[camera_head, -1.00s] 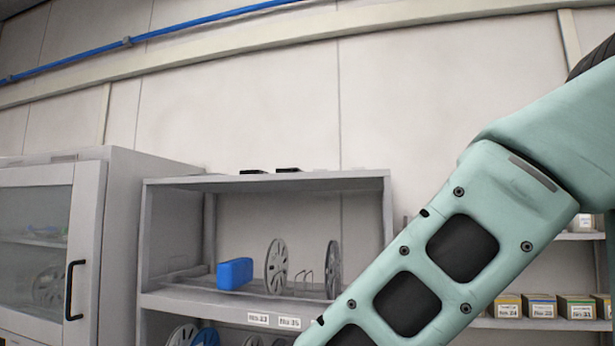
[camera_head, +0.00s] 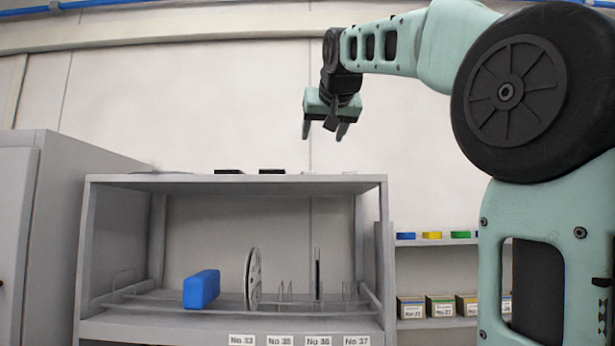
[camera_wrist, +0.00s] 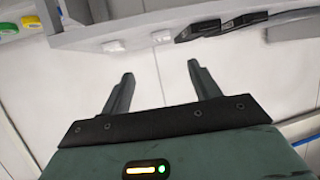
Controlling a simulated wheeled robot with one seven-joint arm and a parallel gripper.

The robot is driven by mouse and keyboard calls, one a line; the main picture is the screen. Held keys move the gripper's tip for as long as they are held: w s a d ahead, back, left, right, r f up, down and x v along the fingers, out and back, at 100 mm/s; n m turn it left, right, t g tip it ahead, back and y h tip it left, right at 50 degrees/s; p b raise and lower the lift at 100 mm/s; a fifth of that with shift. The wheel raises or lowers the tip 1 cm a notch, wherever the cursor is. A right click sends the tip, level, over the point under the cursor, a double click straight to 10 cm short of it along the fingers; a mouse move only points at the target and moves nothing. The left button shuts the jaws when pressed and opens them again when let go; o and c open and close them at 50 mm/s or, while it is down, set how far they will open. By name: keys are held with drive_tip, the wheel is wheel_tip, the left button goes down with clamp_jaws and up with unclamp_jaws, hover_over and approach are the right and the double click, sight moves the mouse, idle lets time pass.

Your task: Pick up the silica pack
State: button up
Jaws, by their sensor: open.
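Two small pale packs lie on top of the grey rack (camera_head: 240,185); they look like silica packs, but I see no readable label. In the wrist view the left pale pack (camera_wrist: 112,46) and the right pale pack (camera_wrist: 163,37) sit near the rack top's edge. In the head view they are faint, low shapes at the right part of the top. My gripper (camera_head: 324,132) is above the rack top, pointing down, open and empty. In the wrist view its two fingers (camera_wrist: 160,72) are apart, with the pale packs beyond the tips.
Two black items (camera_head: 228,171) (camera_head: 272,171) lie left of the pale packs on the rack top. A blue block (camera_head: 202,289) and a reel (camera_head: 254,279) stand on the shelf below. A grey cabinet (camera_head: 70,230) stands at left, shelves with small boxes (camera_head: 441,305) at right.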

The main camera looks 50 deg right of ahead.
drive_tip(key=p+x, duration=0.3)
drive_tip(key=x, duration=0.8)
drive_tip(key=shift+w+f, duration=0.1)
drive_tip(key=shift+w, duration=0.05)
drive_tip(key=p+x, duration=0.1)
drive_tip(key=x, duration=0.1)
drive_tip(key=p+x, duration=0.2)
drive_tip(key=shift+w+r, duration=0.2)
drive_tip(key=shift+r, duration=0.05)
drive_tip(key=shift+w+d+f, duration=0.25)
drive_tip(key=shift+w+f, duration=0.1)
drive_tip(key=shift+w, duration=0.05)
drive_tip(key=c, duration=1.1)
